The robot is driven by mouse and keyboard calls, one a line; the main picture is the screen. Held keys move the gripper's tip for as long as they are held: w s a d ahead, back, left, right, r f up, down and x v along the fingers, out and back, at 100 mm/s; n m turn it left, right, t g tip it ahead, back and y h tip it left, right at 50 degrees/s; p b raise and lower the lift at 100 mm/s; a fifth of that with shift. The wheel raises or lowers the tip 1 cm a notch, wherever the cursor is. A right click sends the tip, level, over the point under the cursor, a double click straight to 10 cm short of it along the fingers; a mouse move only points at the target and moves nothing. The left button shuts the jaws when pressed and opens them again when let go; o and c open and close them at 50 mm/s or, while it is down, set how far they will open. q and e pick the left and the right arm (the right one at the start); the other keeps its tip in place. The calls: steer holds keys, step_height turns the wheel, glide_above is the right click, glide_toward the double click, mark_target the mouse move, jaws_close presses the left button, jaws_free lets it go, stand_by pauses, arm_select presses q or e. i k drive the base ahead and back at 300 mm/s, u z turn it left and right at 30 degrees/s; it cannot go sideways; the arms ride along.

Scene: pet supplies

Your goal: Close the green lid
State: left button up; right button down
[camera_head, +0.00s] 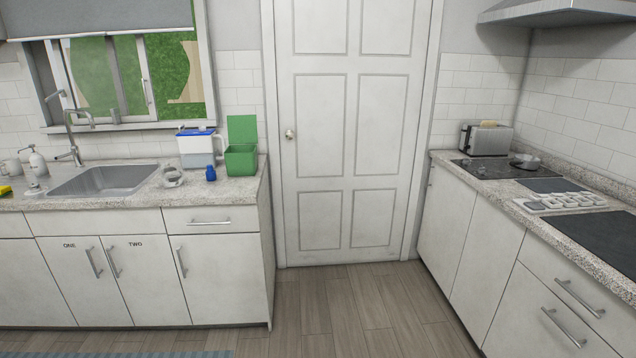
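A green box (240,160) stands near the right end of the left counter, close to the wall. Its green lid (242,129) is open and stands upright at the back of the box. What is inside the box cannot be made out. Neither of my grippers is in view.
Left of the box stand a clear container with a blue lid (197,148), a small blue item (211,173) and a glass bowl (172,177). A sink (104,180) lies further left. The wooden floor (345,305) before the white door (345,130) is clear. The right counter holds a toaster (487,139).

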mark_target(241, 129)
steer(key=i, duration=3.1)
steer(key=u, duration=1.75)
